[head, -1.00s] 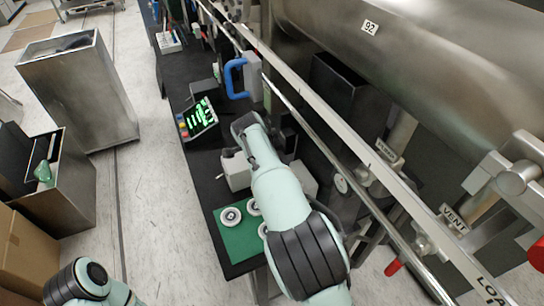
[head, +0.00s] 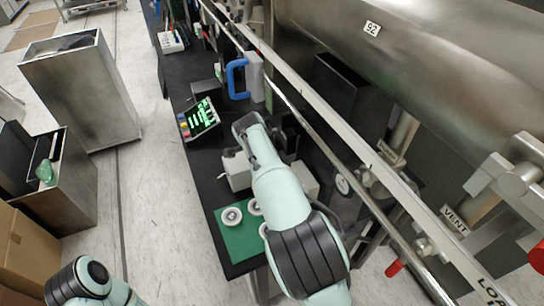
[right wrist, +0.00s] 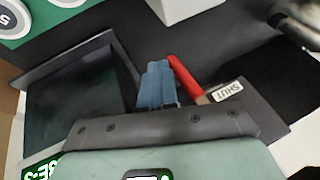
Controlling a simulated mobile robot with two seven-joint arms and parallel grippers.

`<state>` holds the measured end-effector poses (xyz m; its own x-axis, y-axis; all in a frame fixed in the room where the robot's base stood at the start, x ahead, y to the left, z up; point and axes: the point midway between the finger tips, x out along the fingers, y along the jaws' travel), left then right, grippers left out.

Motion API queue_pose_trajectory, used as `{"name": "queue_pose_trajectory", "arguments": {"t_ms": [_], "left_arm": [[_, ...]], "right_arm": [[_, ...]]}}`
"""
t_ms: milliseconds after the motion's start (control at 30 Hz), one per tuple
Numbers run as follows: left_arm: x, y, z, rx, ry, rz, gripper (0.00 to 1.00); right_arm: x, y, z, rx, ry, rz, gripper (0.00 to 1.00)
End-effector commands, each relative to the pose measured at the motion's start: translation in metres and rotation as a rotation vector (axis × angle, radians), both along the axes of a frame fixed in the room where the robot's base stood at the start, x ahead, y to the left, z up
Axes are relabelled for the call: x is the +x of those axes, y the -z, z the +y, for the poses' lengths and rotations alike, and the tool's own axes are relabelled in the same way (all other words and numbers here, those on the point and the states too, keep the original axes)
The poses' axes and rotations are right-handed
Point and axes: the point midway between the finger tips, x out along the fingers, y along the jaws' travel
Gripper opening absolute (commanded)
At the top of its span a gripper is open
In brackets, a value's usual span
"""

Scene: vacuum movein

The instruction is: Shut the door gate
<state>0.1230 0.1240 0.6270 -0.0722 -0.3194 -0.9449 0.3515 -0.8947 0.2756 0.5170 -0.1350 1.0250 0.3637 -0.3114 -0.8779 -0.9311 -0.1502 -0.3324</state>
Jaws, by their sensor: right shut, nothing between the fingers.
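In the right wrist view my right gripper (right wrist: 157,82) is shut, its blue fingers together with nothing between them. A red handle (right wrist: 185,78) lies just right of the fingers, very close beside them. I cannot tell whether they touch. A white label reading SHUT (right wrist: 227,91) is at the handle's lower right end. In the head view my right arm reaches over the black bench and hides its gripper and that red handle. My left arm shows only at the lower left corner, and its gripper is out of view. I cannot make out the gate itself.
The black bench (head: 186,100) carries a panel with green text (head: 200,118), a blue handle (head: 236,78) and a green mat (head: 238,240) with white discs. A long metal rail (head: 330,125) and a large steel cylinder (head: 430,60) stand on the right.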

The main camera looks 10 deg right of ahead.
Motion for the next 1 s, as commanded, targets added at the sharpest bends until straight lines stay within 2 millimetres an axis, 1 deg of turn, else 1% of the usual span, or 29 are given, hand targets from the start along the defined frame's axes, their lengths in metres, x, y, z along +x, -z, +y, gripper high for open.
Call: {"name": "queue_pose_trajectory", "arguments": {"t_ms": [767,1000], "left_arm": [[0.0,-0.0001,-0.0001,0.0,0.0,0.0,0.94],[0.0034,-0.0051,0.0,0.0,0.0,-0.003,0.94]], "right_arm": [[0.0002,-0.0003,0.0002,0.0,0.0,-0.001,0.0],[0.0006,-0.0088,0.0003,0.0,-0.001,-0.003,0.0]]}}
